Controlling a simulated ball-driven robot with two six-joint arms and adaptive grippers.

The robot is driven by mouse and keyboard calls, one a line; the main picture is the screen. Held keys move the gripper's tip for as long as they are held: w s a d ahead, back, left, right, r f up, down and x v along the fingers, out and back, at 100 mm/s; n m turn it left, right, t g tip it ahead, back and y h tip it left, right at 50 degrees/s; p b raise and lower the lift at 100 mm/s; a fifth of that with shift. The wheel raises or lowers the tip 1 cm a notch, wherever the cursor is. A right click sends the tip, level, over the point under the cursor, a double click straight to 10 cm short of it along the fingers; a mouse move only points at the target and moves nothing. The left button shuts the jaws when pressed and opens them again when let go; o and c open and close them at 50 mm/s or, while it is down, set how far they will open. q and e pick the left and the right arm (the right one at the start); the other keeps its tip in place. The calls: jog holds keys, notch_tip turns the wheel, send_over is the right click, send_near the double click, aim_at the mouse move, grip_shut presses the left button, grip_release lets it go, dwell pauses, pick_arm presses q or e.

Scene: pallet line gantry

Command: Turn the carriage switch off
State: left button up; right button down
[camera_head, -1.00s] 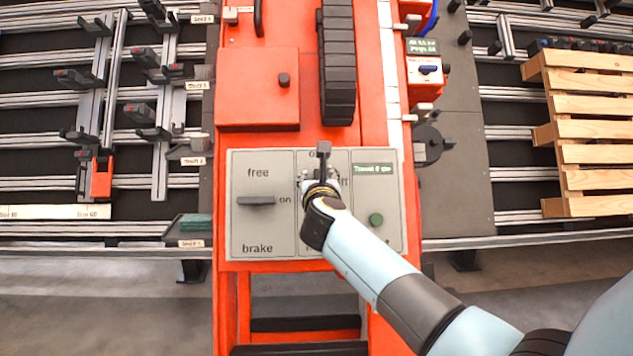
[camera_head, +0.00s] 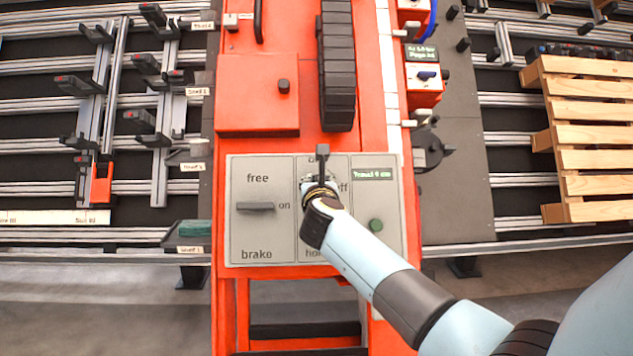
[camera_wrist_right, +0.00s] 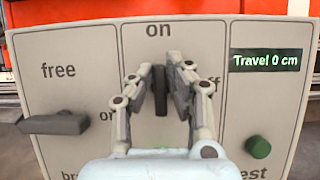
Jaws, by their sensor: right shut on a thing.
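The grey control panel (camera_head: 312,258) on the red gantry has a middle switch with a dark lever (camera_head: 323,160). In the right wrist view this lever (camera_wrist_right: 160,92) points up at the word "on"; "off" is to its right, partly covered. My right gripper (camera_head: 320,181) is at the middle switch, and in the wrist view its two fingers (camera_wrist_right: 161,80) stand either side of the lever, shut on it. My left gripper is not in view.
Left of it, a second dark lever (camera_head: 255,207) lies level between "free" and "brake". To the right are a green button (camera_head: 376,225) and a display (camera_head: 373,175), reading "Travel 0 cm" in the wrist view. A wooden pallet (camera_head: 597,128) lies far right.

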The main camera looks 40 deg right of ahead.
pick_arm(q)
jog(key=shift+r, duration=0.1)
